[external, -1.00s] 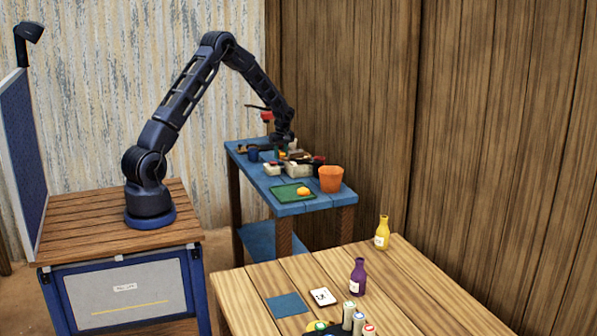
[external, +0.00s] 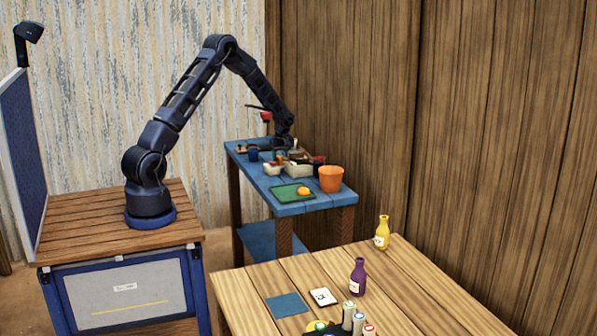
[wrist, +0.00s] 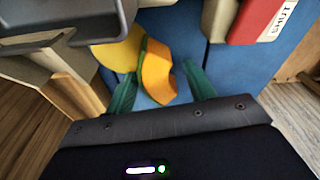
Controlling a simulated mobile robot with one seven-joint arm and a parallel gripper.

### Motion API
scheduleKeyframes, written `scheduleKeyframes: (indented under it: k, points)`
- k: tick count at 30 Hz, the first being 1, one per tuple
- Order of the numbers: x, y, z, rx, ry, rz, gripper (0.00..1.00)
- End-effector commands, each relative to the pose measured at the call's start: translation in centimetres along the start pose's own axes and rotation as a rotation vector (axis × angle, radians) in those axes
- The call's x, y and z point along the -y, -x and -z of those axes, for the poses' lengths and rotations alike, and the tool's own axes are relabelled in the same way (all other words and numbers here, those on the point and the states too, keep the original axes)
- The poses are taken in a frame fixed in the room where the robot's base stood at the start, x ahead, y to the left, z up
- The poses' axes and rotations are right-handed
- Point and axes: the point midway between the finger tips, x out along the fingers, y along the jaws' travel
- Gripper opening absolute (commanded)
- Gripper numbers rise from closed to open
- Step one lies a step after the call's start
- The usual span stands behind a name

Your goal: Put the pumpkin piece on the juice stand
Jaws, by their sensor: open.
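The pumpkin piece (wrist: 158,72) is a curved orange wedge in the wrist view. It lies between the two green fingers of my gripper (wrist: 161,73), which is open around it. I cannot tell whether either finger touches it. In the external view my gripper (external: 283,143) is low over the far part of the blue table (external: 291,209), and the piece cannot be made out there. No label marks the juice stand; a wooden table (external: 405,289) in front bears a purple bottle (external: 358,277), a yellow bottle (external: 382,232) and a blue square (external: 287,305).
A yellow rounded thing (wrist: 118,53) is beside the piece. An orange bucket (external: 331,179) and a green board (external: 278,195) with an orange-yellow thing stand nearer on the blue table. A wooden wall is right behind.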

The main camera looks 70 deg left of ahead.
Motion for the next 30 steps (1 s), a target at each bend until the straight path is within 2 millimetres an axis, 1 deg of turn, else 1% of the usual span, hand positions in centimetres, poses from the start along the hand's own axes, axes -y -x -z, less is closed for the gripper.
scheduleKeyframes:
  k: [5,15,21,25,30]
  points:
    - [-0.1,1.6,0.1,-0.001,0.0,-0.002,0.54]
    - [-0.1,8.0,0.1,-0.002,0.001,-0.004,0.54]
    - [-0.1,10.9,0.0,-0.001,-0.001,-0.002,0.54]
    - [0.0,11.8,0.0,0.0,0.001,-0.001,0.54]
    - [0.0,12.2,0.0,0.0,0.001,0.0,0.54]
